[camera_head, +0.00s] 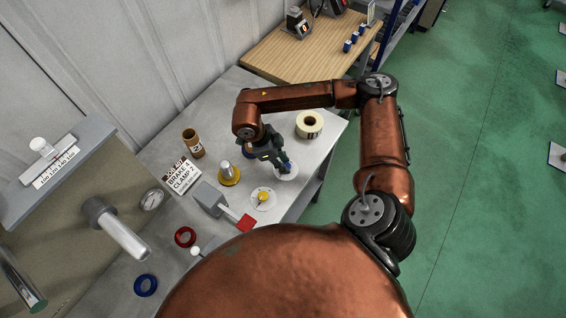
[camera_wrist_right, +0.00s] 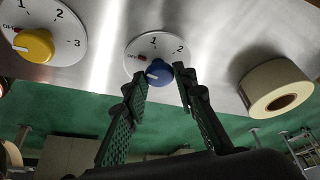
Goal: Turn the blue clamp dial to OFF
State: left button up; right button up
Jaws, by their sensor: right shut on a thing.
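The blue clamp dial (camera_wrist_right: 158,74) sits on a round white plate (camera_wrist_right: 150,46) marked OFF, 1 and 2. A pale mark shows on the knob's left side, below the red OFF label; its exact setting is hard to tell. My right gripper (camera_wrist_right: 162,78) has one finger on each side of the blue dial and is shut on it. In the head view my right gripper (camera_head: 284,162) reaches down to the white plate (camera_head: 288,174), largely covering the dial. My left gripper is not in view.
A yellow dial (camera_head: 263,196) on its own white plate is beside it, also in the wrist view (camera_wrist_right: 34,45). A tape roll (camera_head: 309,124) stands near the bench's right edge.

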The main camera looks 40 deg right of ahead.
jog(key=shift+n+t, duration=0.3)
jog(key=shift+n, duration=0.3)
jog(key=o, duration=1.2)
jog(key=shift+c, duration=0.2)
jog(key=shift+a+r, duration=0.1)
jog(key=v, duration=1.1)
jog(key=shift+a+r, duration=0.25)
jog(key=shift+r, duration=0.05)
